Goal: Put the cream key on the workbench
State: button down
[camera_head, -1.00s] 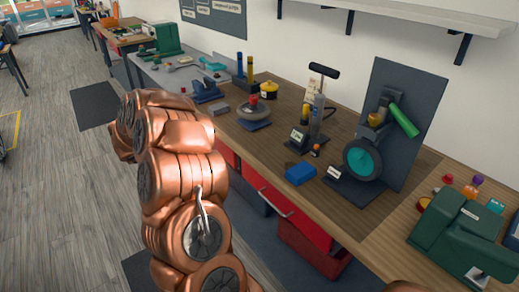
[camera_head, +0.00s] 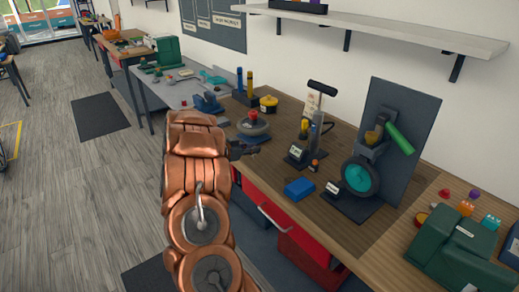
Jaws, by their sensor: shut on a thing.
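My copper-coloured arm reaches up from the bottom of the head view, and my dark gripper (camera_head: 244,150) shows at its far end. The gripper is at the front edge of the wooden workbench (camera_head: 274,166), just below a grey round stand with a red knob (camera_head: 253,117). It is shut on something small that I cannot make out. The fingertips are small and partly hidden by my arm. I cannot pick out the cream key anywhere in this view.
A blue block (camera_head: 299,188) and a scooter wheel stand (camera_head: 361,177) are on the bench. A green machine (camera_head: 455,240) stands at the right. A grey bench (camera_head: 178,88) with several tools lies farther left. A shelf (camera_head: 400,30) overhangs the back.

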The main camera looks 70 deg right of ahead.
jog(key=shift+s+d+f+p, duration=0.1)
jog(key=shift+s+d+p, duration=0.1)
jog(key=shift+d, duration=0.5)
jog(key=shift+s+d+f+p, duration=0.1)
jog(key=shift+s+d+p, duration=0.1)
jog(key=shift+d, duration=0.55)
jog(key=shift+s+d+p, duration=0.15)
jog(key=shift+s+d, duration=0.05)
jog(key=shift+d, duration=0.5)
jog(key=shift+d+f, duration=0.1)
jog(key=shift+f, duration=0.2)
jog(key=shift+f+p, duration=0.7)
jog(key=shift+f, duration=0.8)
jog(key=shift+f, duration=0.1)
jog(key=c, duration=1.1)
grip_release()
